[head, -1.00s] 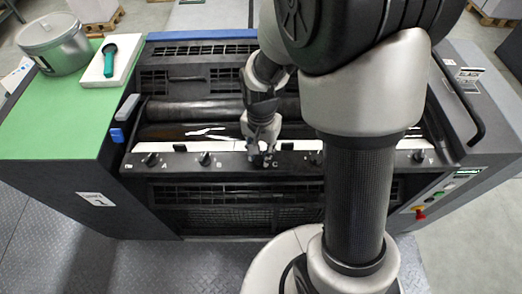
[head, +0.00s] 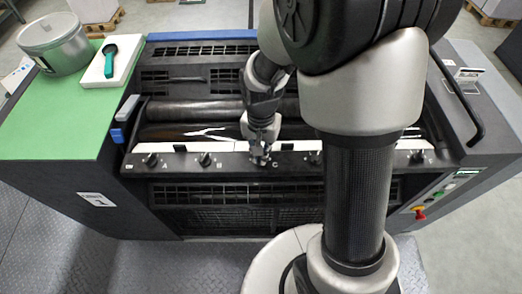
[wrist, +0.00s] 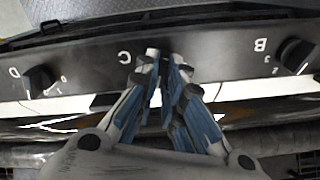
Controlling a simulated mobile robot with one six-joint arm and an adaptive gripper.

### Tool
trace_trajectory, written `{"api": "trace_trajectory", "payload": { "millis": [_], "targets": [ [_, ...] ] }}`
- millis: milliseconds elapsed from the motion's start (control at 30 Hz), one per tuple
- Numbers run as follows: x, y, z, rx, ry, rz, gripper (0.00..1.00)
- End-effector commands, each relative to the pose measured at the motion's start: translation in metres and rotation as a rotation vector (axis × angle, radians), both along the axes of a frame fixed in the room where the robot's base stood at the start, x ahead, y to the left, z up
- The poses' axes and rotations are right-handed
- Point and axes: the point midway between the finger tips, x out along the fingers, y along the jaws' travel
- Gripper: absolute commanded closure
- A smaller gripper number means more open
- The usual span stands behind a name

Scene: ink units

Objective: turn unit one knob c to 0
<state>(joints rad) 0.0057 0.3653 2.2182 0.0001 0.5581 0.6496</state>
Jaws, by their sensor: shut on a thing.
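Unit one is the dark machine with a row of black knobs along its front rail (head: 232,167). The letter C shows on the rail just right of my gripper (head: 260,157) in the head view and left of the fingertips in the wrist view (wrist: 165,58). My gripper points down at the rail and is shut on knob c. The fingers hide nearly all of the knob, so its pointer and scale cannot be read. Knob B (wrist: 294,54) and knob D (wrist: 40,80) stand free on either side in the wrist view.
Knob A (head: 150,160) and knob F (head: 416,157) are farther along the rail. A green top (head: 50,125) at left carries a metal can (head: 54,42) and a green-handled tool (head: 109,62) on a white block. My arm covers the right middle.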

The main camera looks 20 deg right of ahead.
Motion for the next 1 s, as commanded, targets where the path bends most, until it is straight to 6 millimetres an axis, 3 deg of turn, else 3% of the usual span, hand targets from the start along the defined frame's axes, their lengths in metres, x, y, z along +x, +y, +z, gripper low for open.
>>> {"api": "trace_trajectory", "payload": {
  "millis": [1000],
  "targets": [
    [0.0005, 0.0036, 0.0007, 0.001, 0.001, 0.926, 1.0]
  ]
}}
